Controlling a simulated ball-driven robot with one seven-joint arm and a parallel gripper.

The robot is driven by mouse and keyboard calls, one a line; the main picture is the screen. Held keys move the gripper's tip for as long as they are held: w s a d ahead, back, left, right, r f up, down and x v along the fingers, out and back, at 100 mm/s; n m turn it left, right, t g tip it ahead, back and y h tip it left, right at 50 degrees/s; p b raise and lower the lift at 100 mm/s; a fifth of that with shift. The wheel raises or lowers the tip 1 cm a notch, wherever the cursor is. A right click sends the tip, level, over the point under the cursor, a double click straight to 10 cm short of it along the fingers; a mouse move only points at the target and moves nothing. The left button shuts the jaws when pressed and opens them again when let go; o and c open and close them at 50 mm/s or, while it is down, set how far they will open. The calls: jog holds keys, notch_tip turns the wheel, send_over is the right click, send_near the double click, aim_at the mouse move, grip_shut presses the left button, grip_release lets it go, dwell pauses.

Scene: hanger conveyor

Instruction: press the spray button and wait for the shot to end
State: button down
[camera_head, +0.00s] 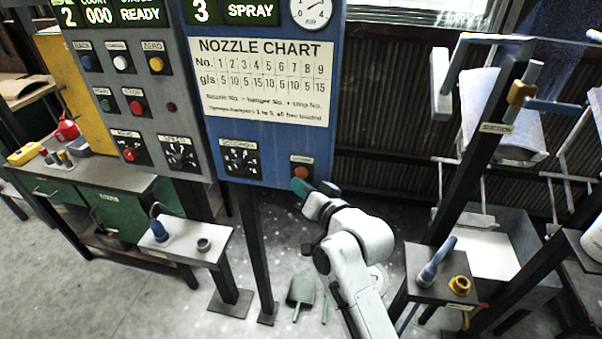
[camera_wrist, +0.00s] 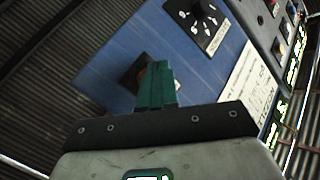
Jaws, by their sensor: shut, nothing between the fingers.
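The orange spray button (camera_head: 301,172) sits on a dark plate at the lower right of the blue panel (camera_head: 268,150). A small label is above it. My gripper (camera_head: 299,187) is shut and empty, its teal fingertips just below the button in the head view. In the wrist view my gripper (camera_wrist: 157,68) points at the button's dark plate (camera_wrist: 131,78) and hides most of the button. I cannot tell whether the fingertips touch it. The display (camera_head: 250,11) on the blue panel reads "3 SPRAY".
A rotary dial (camera_head: 240,158) is left of the button on the blue panel. A grey panel (camera_head: 185,110) with several buttons stands further left. At right are a hanger rack (camera_head: 490,130) and a small stand (camera_head: 440,290) with a blue nozzle.

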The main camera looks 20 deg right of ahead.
jog(key=s+a+p, duration=0.1)
jog(key=s, duration=0.1)
jog(key=s+a+p, duration=0.1)
jog(key=s+a, duration=0.1)
dwell(0.5)
dwell(0.6)
jog(key=s+d+f+n+g, duration=0.2)
jog(key=s+d+f+g, duration=0.15)
jog(key=s+f, duration=0.4)
jog(key=s+d+f+n+g+h, duration=0.1)
jog(key=s+f+g, duration=0.2)
jog(key=s, duration=0.6)
jog(key=s+d+f+n+g+h+b, duration=0.1)
jog(key=s+f+g, duration=0.3)
jog(key=s, duration=0.6)
jog(key=s+d+f+g, duration=0.2)
jog(key=s+f+g, duration=0.2)
jog(key=s, duration=0.5)
jog(key=shift+s+d+n+g+h, duration=0.35)
jog(key=shift+d+n+h, duration=0.05)
